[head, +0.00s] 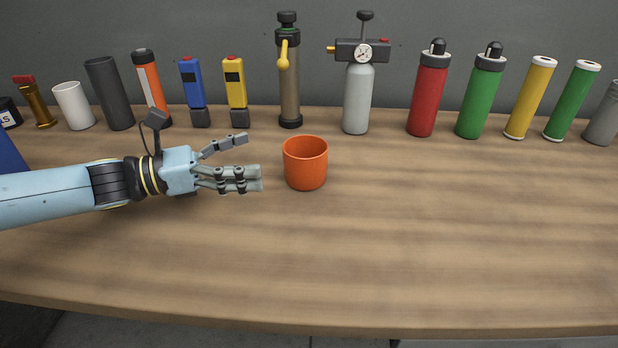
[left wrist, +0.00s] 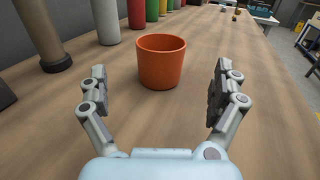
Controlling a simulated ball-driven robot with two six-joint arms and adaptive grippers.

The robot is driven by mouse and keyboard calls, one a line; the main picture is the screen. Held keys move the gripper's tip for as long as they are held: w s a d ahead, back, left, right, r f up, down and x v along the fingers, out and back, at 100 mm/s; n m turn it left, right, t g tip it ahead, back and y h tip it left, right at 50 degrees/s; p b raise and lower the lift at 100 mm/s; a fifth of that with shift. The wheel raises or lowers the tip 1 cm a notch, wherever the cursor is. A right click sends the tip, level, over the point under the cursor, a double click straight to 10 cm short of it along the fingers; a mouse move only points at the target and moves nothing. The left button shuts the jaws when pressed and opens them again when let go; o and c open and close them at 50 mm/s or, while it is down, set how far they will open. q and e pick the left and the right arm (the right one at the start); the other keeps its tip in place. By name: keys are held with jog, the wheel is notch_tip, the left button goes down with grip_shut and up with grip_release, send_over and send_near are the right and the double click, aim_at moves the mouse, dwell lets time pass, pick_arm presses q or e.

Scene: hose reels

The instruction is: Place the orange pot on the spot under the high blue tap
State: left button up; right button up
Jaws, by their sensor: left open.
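The orange pot (head: 305,165) stands upright and open-topped on the wooden table, near the middle of the head view. It also shows in the left wrist view (left wrist: 161,65), ahead and between the lines of the two fingers. My left gripper (head: 250,163) is open and empty just left of the pot, with its fingers pointing at it and a small gap between. I see no blue tap and no marked spot in these views. A yellow tap-like lever (head: 284,58) is on a brown cylinder (head: 290,92) behind the pot. My right gripper is not in view.
A row of upright items lines the table's (head: 420,250) back edge, including a grey cylinder with a gauge (head: 357,98), a red bottle (head: 429,95), a green bottle (head: 480,95) and a white cup (head: 74,106). The front and right of the table are clear.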

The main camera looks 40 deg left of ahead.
aim_at(285, 158)
pick_arm(q)
jog(key=shift+f+b, duration=0.55)
jog(key=shift+f, duration=0.4)
jog(key=shift+w+d, duration=0.2)
jog(key=x, duration=0.4)
jog(key=shift+w+d+r+b, duration=0.1)
jog(key=shift+w+d+b, duration=0.1)
jog(key=shift+w+b, duration=0.15)
jog(key=p+x, duration=0.1)
jog(key=x, duration=0.4)
jog(key=shift+w+d, duration=0.1)
jog(key=shift+d, duration=0.05)
jog(key=c, duration=1.3)
